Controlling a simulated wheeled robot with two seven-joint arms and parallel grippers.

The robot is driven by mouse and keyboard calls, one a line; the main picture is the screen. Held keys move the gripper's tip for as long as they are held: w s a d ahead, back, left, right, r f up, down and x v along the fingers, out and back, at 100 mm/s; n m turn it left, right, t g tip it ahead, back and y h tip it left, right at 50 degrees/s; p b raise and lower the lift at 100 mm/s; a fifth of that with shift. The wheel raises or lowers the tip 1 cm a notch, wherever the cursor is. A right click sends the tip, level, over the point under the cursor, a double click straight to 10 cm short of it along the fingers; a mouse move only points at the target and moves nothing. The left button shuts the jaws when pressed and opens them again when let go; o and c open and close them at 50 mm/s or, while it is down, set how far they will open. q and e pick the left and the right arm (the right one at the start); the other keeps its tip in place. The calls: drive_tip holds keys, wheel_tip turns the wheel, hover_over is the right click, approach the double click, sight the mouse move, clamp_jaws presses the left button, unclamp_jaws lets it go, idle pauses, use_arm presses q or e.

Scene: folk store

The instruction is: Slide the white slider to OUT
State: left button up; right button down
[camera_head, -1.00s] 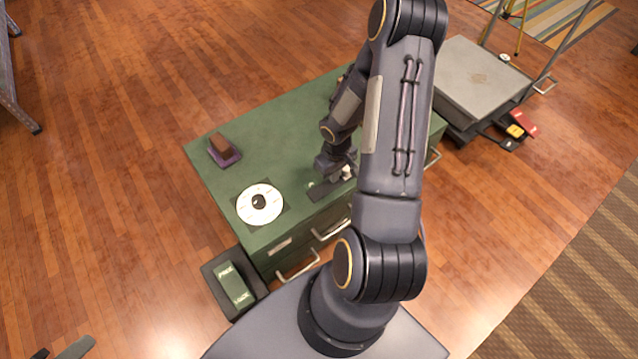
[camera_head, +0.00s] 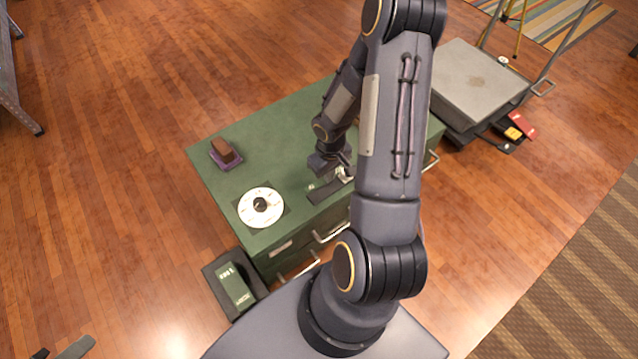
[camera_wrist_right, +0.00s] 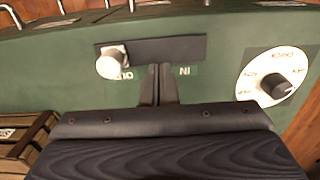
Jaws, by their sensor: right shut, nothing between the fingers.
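The white slider (camera_wrist_right: 111,63) is a round pale knob near the left end of a dark track (camera_wrist_right: 165,49) in the right wrist view. It sits beside the OUT label (camera_wrist_right: 124,75), partly covering it. The IN label (camera_wrist_right: 184,71) is toward the other end. In the head view the slider (camera_head: 343,174) is at the right of the track (camera_head: 322,192). My right gripper (camera_wrist_right: 158,68) is shut and empty, its fingertips near the track's edge between the two labels, apart from the slider to its right.
A white dial (camera_head: 274,208) with a dark knob is on the green cabinet (camera_head: 265,160), beside the track. A brown block on a purple base (camera_head: 226,154) stands farther back. A dark box (camera_head: 217,290) stands by the cabinet's side. Drawer handles stick out in front.

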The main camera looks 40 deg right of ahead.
wheel_tip(320, 180, up, 5)
drive_tip(key=p, duration=0.3)
idle(0.4)
drive_tip(key=shift+r, duration=0.15)
